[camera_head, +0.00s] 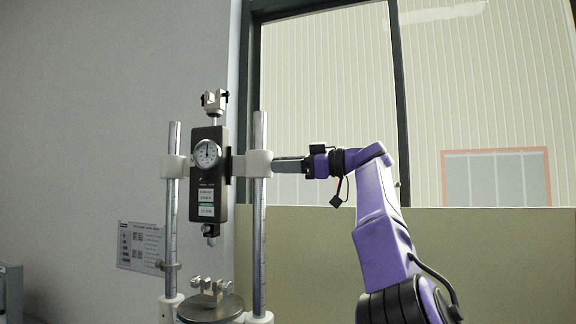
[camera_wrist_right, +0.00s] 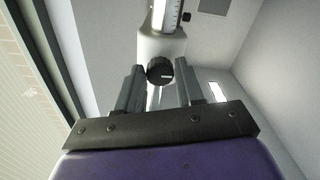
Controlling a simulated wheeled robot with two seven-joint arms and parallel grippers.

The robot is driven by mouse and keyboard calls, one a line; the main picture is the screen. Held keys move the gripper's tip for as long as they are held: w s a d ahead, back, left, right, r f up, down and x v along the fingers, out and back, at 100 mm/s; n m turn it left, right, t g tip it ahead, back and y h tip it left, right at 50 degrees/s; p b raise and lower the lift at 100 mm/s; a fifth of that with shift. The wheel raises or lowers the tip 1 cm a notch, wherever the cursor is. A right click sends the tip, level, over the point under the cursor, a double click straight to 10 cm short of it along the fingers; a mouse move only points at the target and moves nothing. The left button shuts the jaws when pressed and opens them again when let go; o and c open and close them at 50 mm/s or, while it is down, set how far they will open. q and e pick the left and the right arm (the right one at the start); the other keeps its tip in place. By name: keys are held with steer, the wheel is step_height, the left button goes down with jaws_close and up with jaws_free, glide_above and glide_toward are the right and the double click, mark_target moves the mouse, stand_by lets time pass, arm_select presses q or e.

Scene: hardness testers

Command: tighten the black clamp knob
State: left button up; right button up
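The black clamp knob (camera_wrist_right: 160,70) shows in the right wrist view as a round dark knob with a pale mark, on a white clamp block (camera_wrist_right: 163,45). My right gripper (camera_wrist_right: 160,74) is open, with one grey finger on each side of the knob and narrow gaps visible. Whether the fingertips reach fully around it I cannot tell. In the head view my right gripper (camera_head: 278,165) points left at the white clamp block (camera_head: 256,163) on the tester's right post, and the knob is hidden there. My left gripper is not in view.
The tester has a dial gauge (camera_head: 207,154) on a dark body between two metal posts (camera_head: 259,230). A small specimen stage (camera_head: 211,305) stands below. A label plate (camera_head: 141,246) is at the left. A window (camera_head: 330,100) is behind my right arm.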

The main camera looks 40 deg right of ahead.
steer(key=shift+o, duration=1.3)
steer(key=shift+w, duration=0.1)
steer(key=shift+w+a, duration=0.1)
steer(key=shift+w, duration=0.05)
steer(key=b+v, duration=0.2)
steer(key=v, duration=0.8)
steer(key=shift+s, duration=0.25)
steer(key=shift+w, duration=0.1)
